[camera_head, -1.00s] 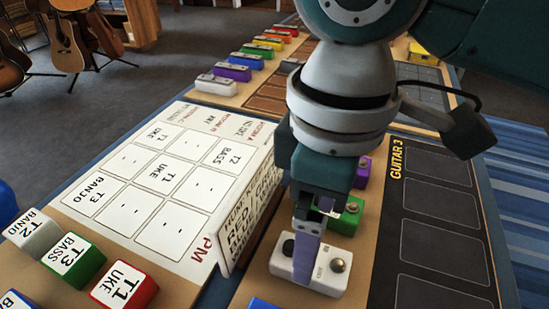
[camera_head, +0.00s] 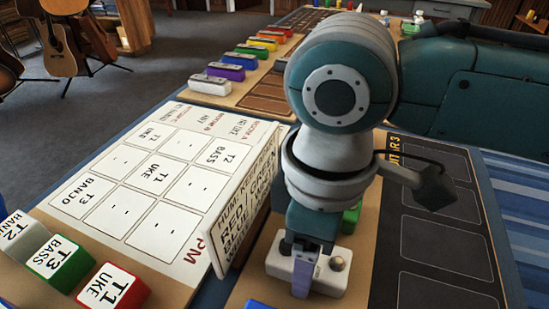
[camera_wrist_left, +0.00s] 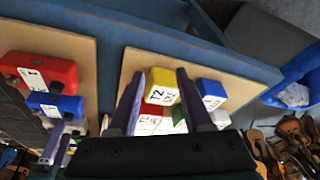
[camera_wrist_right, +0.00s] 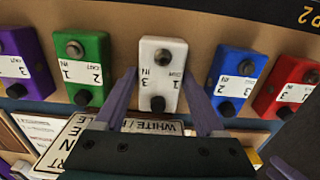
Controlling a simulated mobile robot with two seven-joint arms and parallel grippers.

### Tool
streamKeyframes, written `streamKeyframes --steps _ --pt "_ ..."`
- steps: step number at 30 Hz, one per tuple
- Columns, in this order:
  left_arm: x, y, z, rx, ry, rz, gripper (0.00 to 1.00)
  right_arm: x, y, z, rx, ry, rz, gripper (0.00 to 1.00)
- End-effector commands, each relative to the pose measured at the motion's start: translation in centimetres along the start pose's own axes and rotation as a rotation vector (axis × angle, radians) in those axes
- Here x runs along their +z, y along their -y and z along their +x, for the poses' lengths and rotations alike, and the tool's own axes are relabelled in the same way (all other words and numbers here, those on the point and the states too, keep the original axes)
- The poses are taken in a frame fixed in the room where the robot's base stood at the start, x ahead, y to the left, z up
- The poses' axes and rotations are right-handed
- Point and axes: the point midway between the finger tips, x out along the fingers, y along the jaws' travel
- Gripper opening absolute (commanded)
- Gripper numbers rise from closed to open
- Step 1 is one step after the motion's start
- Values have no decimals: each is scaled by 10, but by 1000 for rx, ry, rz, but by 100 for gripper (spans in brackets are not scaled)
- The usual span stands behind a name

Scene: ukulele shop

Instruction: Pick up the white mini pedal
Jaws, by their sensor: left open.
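The white mini pedal (camera_head: 328,275) sits on the tan board near the bottom middle of the head view, with a dark knob and a metal knob on top. My right gripper (camera_head: 305,272) points down over it, its near finger in front of the pedal. In the right wrist view the white pedal (camera_wrist_right: 160,75) lies between the fingers of my right gripper (camera_wrist_right: 160,72). The fingers are spread, one on each side, close to its edges; contact cannot be told. My left gripper (camera_wrist_left: 159,72) is open, its fingers near a yellow block (camera_wrist_left: 163,86).
A green pedal (camera_wrist_right: 82,68) and a blue pedal (camera_wrist_right: 236,72) flank the white one. A small upright sign (camera_head: 240,215) stands just left of my right gripper. A white grid board (camera_head: 150,190) lies further left. Empty dark slots (camera_head: 445,260) lie to the right.

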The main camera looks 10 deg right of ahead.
Motion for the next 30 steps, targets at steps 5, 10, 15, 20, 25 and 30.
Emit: streamKeyframes --steps 5,10,15,20,25,30 --pt "0 1 0 -3 0 3 50 0 0 0 0 0 0 50" --pt "0 1 0 -3 0 3 50 0 0 0 0 0 0 31" --pt "0 1 0 -3 -1 2 50 0 0 0 0 0 0 12" --pt "0 1 0 -2 -1 1 50 0 0 0 0 -1 0 0" --pt "-1 -1 0 2 -2 -3 50 0 0 -1 0 -1 0 0" --pt "-2 -2 -3 5 -3 -7 50 0 0 -9 0 -1 0 0"
